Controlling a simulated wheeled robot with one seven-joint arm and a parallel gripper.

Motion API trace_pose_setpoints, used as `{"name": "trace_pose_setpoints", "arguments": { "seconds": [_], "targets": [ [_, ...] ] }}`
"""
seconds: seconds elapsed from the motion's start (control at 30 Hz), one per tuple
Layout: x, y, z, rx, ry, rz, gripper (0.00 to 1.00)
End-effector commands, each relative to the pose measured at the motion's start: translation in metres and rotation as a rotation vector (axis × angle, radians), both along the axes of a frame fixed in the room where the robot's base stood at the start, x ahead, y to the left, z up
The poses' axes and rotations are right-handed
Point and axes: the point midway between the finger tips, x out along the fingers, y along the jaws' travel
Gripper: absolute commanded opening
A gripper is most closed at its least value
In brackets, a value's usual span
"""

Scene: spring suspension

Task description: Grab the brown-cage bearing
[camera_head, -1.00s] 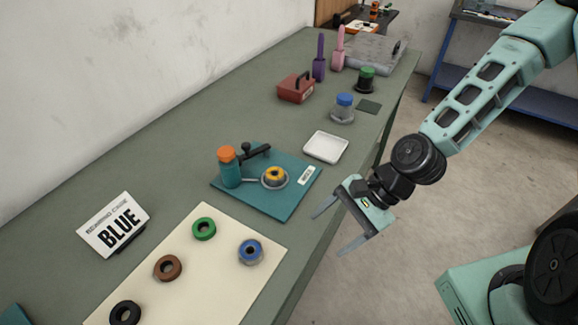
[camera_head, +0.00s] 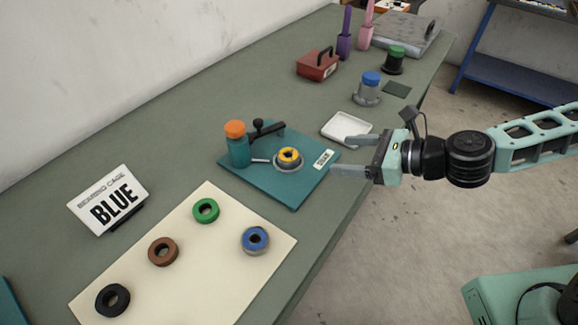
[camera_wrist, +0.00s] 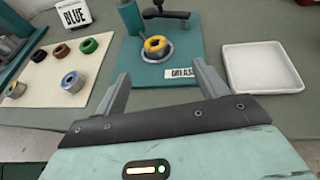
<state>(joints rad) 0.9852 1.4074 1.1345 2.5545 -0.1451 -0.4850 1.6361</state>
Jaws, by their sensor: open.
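The brown-cage bearing (camera_head: 163,251) lies on the cream mat (camera_head: 225,268), between the green bearing (camera_head: 206,210) and the black bearing (camera_head: 113,300). A blue bearing (camera_head: 255,240) lies at the mat's right side. In the wrist view the brown bearing (camera_wrist: 52,62) is at the left, on the mat (camera_wrist: 88,88). My gripper (camera_head: 350,155) is open and empty, over the table's right edge beside the teal plate. It is well apart from the brown bearing, to its upper right in the head view. In the wrist view its two fingers (camera_wrist: 163,88) point toward the teal plate.
The teal plate (camera_head: 292,195) holds an orange-capped bottle (camera_head: 238,146) and a yellow-ringed part (camera_head: 288,158) on a grey dish. A white tray (camera_head: 345,130) sits behind it. A sign reading "BLUE" (camera_head: 108,200) stands left of the mat. Further back are a red box (camera_head: 317,66) and jars.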

Motion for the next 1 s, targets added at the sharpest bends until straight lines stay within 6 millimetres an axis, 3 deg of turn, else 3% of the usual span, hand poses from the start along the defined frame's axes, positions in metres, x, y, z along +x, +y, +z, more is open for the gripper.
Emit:
{"name": "trace_pose_setpoints", "arguments": {
  "seconds": [0.03, 0.67, 0.8, 1.0],
  "targets": [
    [0.001, 0.003, -0.009, -0.002, -0.002, 0.002, 0.72],
    [0.014, 0.029, -0.02, -0.003, -0.003, 0.004, 0.72],
    [0.024, 0.05, -0.023, 0.0, 0.001, 0.007, 0.72],
    [0.034, 0.067, -0.03, 0.0, 0.0, 0.004, 0.72]
  ]
}}
